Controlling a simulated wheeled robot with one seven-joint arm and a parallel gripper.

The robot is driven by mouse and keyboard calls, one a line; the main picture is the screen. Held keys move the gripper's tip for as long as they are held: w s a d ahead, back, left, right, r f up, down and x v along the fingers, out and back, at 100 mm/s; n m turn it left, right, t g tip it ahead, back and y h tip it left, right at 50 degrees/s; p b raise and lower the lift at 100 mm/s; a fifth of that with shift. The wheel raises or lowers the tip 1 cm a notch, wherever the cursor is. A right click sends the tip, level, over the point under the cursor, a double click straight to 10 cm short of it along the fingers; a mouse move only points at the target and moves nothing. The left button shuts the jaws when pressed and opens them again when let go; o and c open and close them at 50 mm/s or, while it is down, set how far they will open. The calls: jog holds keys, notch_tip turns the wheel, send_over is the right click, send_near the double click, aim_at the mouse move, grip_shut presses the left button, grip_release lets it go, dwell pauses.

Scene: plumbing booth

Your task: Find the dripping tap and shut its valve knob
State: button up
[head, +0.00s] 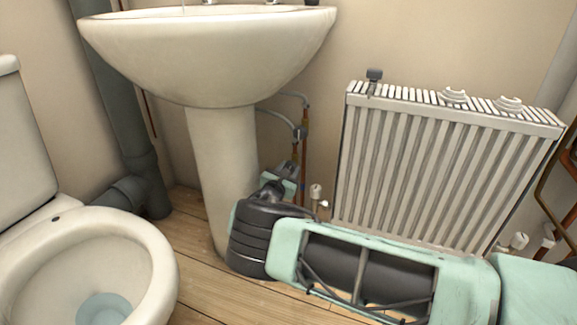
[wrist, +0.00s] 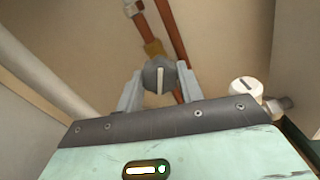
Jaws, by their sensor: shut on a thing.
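My gripper (wrist: 160,72) is shut on a dark grey valve knob (wrist: 153,80) with a white line across its face; one grey finger is on each side. The white line stands nearly upright in the wrist view. In the head view my gripper (head: 286,174) reaches in low beside the basin's pedestal, and the knob cannot be made out there. Copper pipes (wrist: 172,30) rise behind the knob. The white basin (head: 210,50) is cut off at the top, with only the bases of its taps (head: 208,2) showing. I cannot tell which tap drips.
The pedestal (head: 222,150) stands close left of my gripper. A white radiator (head: 440,170) is to the right, with a white radiator valve (wrist: 246,90) near my gripper. A toilet (head: 150,255) stands at the left. A grey waste pipe (head: 115,90) runs behind.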

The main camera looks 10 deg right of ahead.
jog(key=m+p, duration=0.2)
jog(key=m, duration=0.4)
jog(key=shift+m+p, duration=0.3)
jog(key=shift+p, duration=0.1)
jog(key=m+p, duration=0.1)
jog(key=m, duration=0.5)
jog(key=shift+f, duration=0.1)
jog(key=shift+p, duration=0.3)
jog(key=o, duration=1)
jog(key=p+v, duration=0.5)
jog(key=v, duration=1.2)
jog(key=shift+s+a+p, duration=0.15)
jog(key=shift+s+p, duration=0.05)
jog(key=shift+p, duration=0.15)
